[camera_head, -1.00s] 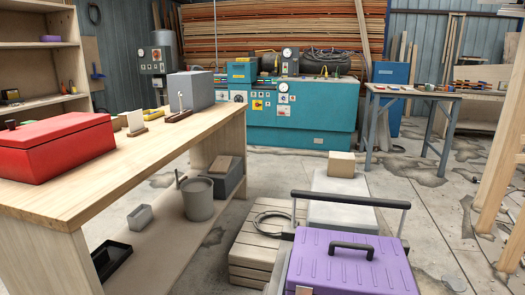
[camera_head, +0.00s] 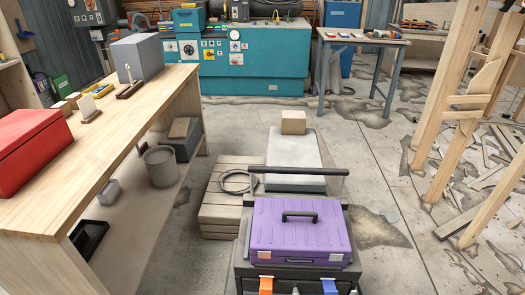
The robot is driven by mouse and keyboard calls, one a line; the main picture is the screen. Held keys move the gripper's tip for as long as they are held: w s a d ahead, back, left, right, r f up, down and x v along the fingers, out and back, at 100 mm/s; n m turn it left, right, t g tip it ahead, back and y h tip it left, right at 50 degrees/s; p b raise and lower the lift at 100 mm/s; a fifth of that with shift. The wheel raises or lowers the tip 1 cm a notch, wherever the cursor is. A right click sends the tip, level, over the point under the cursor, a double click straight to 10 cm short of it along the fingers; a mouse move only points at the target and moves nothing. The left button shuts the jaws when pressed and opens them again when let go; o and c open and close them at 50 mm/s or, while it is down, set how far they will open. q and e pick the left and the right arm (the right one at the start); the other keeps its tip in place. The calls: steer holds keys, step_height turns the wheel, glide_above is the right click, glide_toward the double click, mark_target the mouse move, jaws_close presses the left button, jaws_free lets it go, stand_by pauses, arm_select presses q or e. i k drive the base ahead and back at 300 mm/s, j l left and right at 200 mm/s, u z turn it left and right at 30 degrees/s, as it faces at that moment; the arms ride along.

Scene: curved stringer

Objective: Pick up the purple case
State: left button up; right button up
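The purple case (camera_head: 300,234) lies flat on top of a dark wheeled cart (camera_head: 244,268) at the lower middle of the head view. The cart's dark push bar (camera_head: 298,171) rises behind the case.
A wooden workbench (camera_head: 120,122) with a red toolbox (camera_head: 27,147) stands at the left. A crate (camera_head: 222,212) with a coiled cable and a grey platform (camera_head: 290,150) with a cardboard box (camera_head: 293,121) stand behind the cart. Wooden framing and scattered planks are at the right.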

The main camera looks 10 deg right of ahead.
mark_target(299, 228)
steer(key=l+u, duration=0.1)
steer(key=l, duration=0.5)
steer(key=k+l, duration=0.15)
steer(key=l, duration=0.45)
steer(key=l+u, duration=0.15)
steer(key=l, duration=0.4)
steer(key=k, duration=0.05)
